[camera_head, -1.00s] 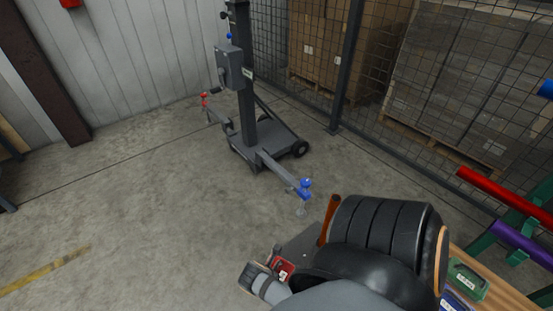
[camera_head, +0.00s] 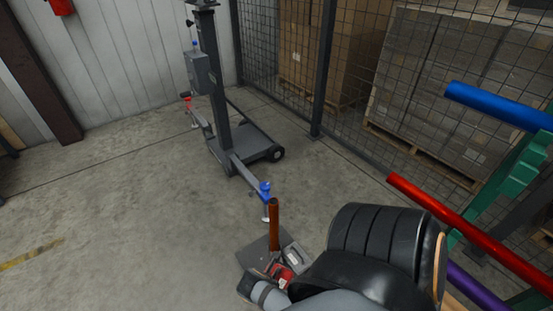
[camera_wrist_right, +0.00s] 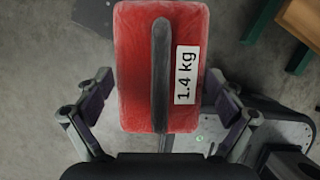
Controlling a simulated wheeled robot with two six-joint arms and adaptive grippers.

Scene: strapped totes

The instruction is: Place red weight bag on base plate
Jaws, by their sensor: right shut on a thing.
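The red weight bag (camera_wrist_right: 140,95) fills the middle of the right wrist view, with a dark strap along it and a "1.4 kg" label. My right gripper (camera_wrist_right: 160,88) has a finger on each side of the bag and is shut on it. In the head view the bag (camera_head: 283,276) shows partly, beside my grey wrist. It overlaps the near part of a dark grey base plate (camera_head: 251,257) on the floor, from which a brown post (camera_head: 273,225) rises. I cannot tell whether bag and plate touch. My left gripper is not in view.
A grey wheeled stand (camera_head: 222,120) with a blue knob (camera_head: 265,188) on its leg stands beyond the plate. A green rack with blue, red (camera_head: 470,232) and purple bars is at the right. Open floor lies left. Mesh fencing and pallets are behind.

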